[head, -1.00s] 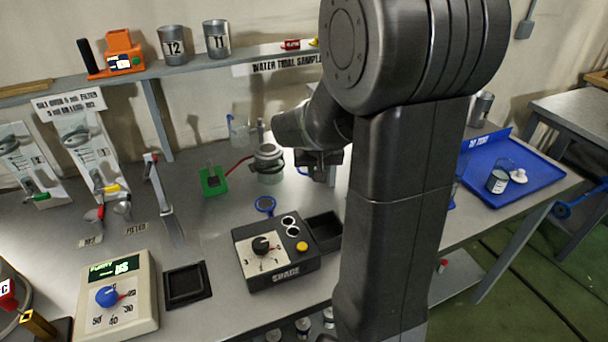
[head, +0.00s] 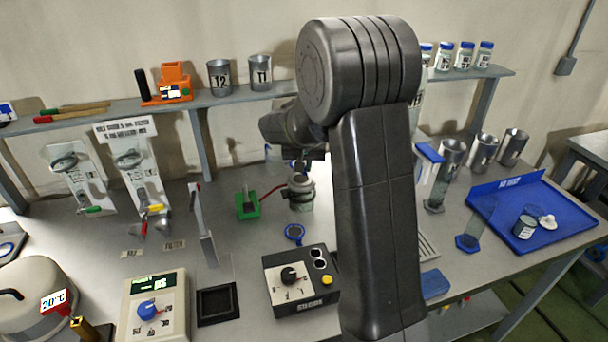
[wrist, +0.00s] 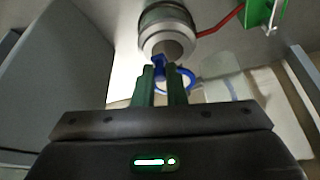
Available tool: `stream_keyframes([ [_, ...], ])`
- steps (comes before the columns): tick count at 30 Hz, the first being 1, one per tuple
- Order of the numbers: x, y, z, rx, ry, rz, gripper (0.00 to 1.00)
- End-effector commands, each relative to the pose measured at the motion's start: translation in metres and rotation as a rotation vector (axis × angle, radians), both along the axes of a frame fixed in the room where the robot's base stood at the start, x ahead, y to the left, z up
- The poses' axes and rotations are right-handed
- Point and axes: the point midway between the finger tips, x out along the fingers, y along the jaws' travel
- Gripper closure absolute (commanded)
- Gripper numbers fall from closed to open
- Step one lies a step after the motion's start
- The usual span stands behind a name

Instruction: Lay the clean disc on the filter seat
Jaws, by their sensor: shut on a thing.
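My gripper (wrist: 160,72) is shut on a blue tab (wrist: 158,63), which looks like the handle of the disc. The disc's face cannot be told clearly from the grey round opening beyond the tab. The filter body (wrist: 166,22), a grey metal cylinder with the seat at its end, is right beyond the fingertips. In the head view, my gripper is over the top of the filter body (head: 301,197), with a little blue showing there. Whether the disc touches the seat cannot be told. A blue ring with a handle (head: 294,233) lies on the bench in front.
A red hose joins the filter body to a green stand (head: 247,206) at its left. A black control box (head: 302,282) is in front. A blue tray (head: 565,215) with small vessels is at right. A shelf (head: 330,95) runs behind.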

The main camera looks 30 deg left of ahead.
Motion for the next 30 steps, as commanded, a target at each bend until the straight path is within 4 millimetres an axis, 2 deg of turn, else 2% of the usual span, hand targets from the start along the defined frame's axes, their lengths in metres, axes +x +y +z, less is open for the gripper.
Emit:
stream_keyframes([
  [9,0.0,-0.001,-0.038,-0.002,0.001,0.0,1.0],
  [22,0.0,0.0,-0.046,0.002,0.0,-0.001,1.0],
  [23,0.0,0.0,-0.044,0.002,0.0,-0.001,0.83],
  [25,0.0,0.0,-0.044,0.002,0.0,-0.001,0.7],
  [30,0.0,0.0,-0.044,0.001,0.0,0.0,0.67],
])
